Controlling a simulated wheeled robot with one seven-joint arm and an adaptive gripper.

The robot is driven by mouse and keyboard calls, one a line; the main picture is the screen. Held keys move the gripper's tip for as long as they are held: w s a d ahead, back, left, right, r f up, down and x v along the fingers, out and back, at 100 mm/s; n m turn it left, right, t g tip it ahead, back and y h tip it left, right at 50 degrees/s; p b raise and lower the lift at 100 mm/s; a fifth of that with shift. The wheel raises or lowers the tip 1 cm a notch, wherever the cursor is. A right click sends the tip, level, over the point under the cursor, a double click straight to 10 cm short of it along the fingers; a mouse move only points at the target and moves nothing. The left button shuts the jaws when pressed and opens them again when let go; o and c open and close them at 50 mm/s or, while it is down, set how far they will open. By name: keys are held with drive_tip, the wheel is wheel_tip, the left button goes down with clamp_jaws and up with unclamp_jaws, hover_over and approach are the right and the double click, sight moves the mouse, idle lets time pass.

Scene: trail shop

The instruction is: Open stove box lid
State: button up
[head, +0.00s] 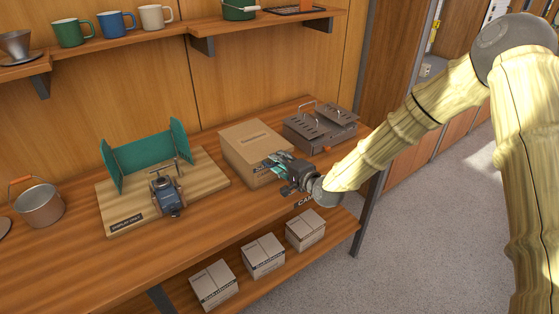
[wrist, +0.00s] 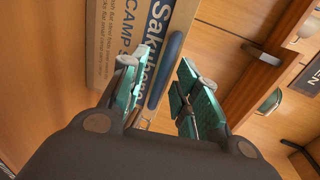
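The stove box (head: 251,140) is a closed, tan cardboard box with its flat lid on top, standing on the wooden counter. My gripper (head: 281,166) is at its front right side, partly covering the front face. In the wrist view the box's printed face (wrist: 108,45) fills the upper left, turned on its side. A blue-grey bar (wrist: 168,65) runs along the lid-side edge of that face. My gripper's green fingers (wrist: 163,62) are apart, with the bar showing in the gap between them. I cannot tell whether either finger touches it.
A grey metal stove (head: 320,128) stands right of the box. A wooden display board (head: 205,176) with a green windscreen and small burner stands left. A metal pot (head: 40,204) is farther left. Small cartons (head: 263,256) sit on the lower shelf. Mugs (head: 115,24) line the upper shelf.

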drive_tip(key=shift+w+a, duration=0.1)
drive_tip(key=shift+w, duration=0.1)
clamp_jaws()
